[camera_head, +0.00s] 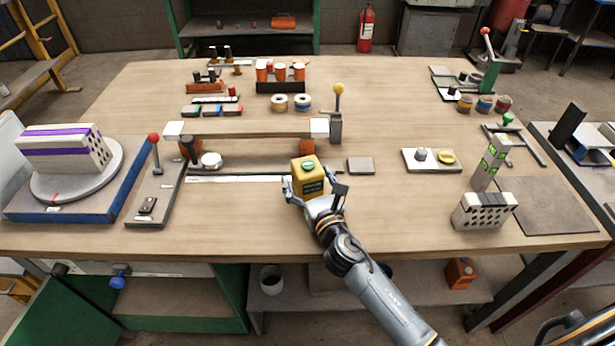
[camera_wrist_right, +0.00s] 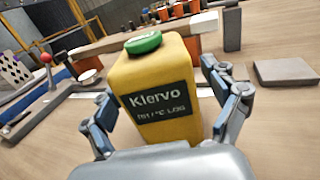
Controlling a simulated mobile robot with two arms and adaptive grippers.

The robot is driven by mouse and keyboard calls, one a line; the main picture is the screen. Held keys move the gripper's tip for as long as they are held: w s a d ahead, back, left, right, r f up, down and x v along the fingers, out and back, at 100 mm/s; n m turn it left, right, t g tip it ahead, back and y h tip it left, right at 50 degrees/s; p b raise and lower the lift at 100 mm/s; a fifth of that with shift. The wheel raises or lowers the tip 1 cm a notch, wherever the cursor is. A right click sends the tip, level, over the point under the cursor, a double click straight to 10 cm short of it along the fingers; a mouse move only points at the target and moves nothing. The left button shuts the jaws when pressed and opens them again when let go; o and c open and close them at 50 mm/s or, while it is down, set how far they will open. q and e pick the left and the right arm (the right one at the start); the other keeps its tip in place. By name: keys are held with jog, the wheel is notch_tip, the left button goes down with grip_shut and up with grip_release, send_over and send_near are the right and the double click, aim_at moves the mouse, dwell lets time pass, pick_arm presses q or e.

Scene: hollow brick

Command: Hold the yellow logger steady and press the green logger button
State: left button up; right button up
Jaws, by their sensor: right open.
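The yellow logger (camera_head: 309,178) stands upright on the table near the middle. It has a dark label reading "Klervo" and a green button (camera_head: 309,166) on top. In the right wrist view the logger (camera_wrist_right: 155,80) fills the middle, with its green button (camera_wrist_right: 143,43) in full view. My right gripper (camera_head: 316,194) is open, coming from the front. Its two fingers (camera_wrist_right: 172,105) stand on either side of the logger's lower part. Small gaps show beside the fingers, though contact on the far side cannot be told. My left gripper is not in view.
Behind the logger is a raised beam fixture (camera_head: 245,128). A small grey plate (camera_head: 361,166) lies to the right, and a lever with a yellow knob (camera_head: 338,92) stands behind. A red-knobbed lever (camera_head: 154,140) is at left.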

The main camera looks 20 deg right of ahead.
jog(key=shift+c, duration=0.2)
jog(key=c, duration=1.5)
jog(key=o, duration=1.5)
jog(key=shift+s, duration=0.15)
jog(key=shift+o, duration=0.2)
jog(key=s, duration=1.1)
jog(key=shift+s+d, duration=0.2)
jog(key=shift+d, duration=0.05)
jog(key=s+r+p, duration=0.2)
jog(key=p, duration=0.3)
jog(key=shift+r+p, duration=0.15)
jog(key=shift+p, duration=0.2)
jog(key=w, duration=0.4)
jog(key=w+p, duration=0.1)
jog(key=w, duration=0.4)
jog(key=w+p, duration=0.1)
jog(key=w, duration=0.3)
jog(key=shift+w+a, duration=0.25)
jog(key=shift+w, duration=0.15)
